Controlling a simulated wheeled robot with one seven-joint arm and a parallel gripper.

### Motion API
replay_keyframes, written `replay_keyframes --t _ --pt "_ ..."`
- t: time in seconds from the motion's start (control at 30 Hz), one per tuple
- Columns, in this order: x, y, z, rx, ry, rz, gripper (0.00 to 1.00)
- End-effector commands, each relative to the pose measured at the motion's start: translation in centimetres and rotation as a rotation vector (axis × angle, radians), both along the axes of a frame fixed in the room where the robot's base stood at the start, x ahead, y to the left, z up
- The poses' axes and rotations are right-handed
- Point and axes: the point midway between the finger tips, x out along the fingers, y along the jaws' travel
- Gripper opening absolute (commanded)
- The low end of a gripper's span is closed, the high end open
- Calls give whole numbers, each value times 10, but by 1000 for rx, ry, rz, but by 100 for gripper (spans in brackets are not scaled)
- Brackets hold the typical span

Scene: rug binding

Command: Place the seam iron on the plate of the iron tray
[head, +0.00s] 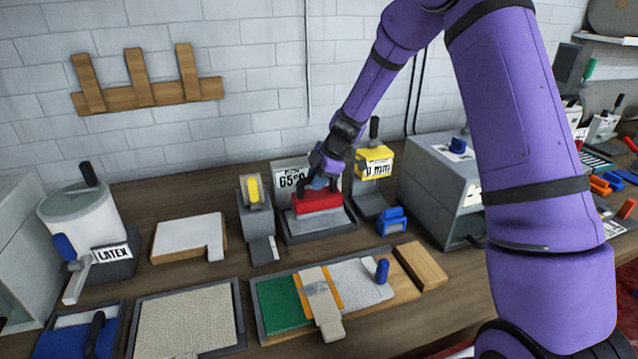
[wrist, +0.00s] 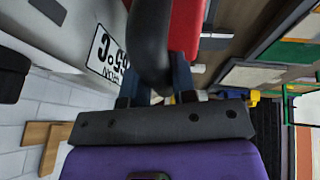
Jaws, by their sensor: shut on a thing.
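The red seam iron (head: 318,203) is at the iron tray (head: 330,236), over its pale plate (head: 326,224). I cannot tell for certain whether its sole touches the plate. My gripper (head: 322,184) comes down from above and is shut on the iron's handle. In the wrist view, the dark handle (wrist: 150,45) runs between my gripper's fingers (wrist: 155,85), with the red body (wrist: 187,25) beyond. The iron looks about level. Its underside and far side are hidden.
A grey device with a yellow part (head: 253,190) is close on the left, a yellow-topped gauge (head: 374,163) on the right. A blue block (head: 391,221) lies to the right. Rug samples (head: 279,305) lie in front.

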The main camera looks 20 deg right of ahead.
Motion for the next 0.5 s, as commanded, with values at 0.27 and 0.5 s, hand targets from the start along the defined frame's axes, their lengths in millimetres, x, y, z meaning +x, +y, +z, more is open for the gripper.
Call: replay_keyframes --t 0.27,0.5 --pt "8 0 -20 0 0 -1 0" --pt "9 0 -35 0 -4 1 0"
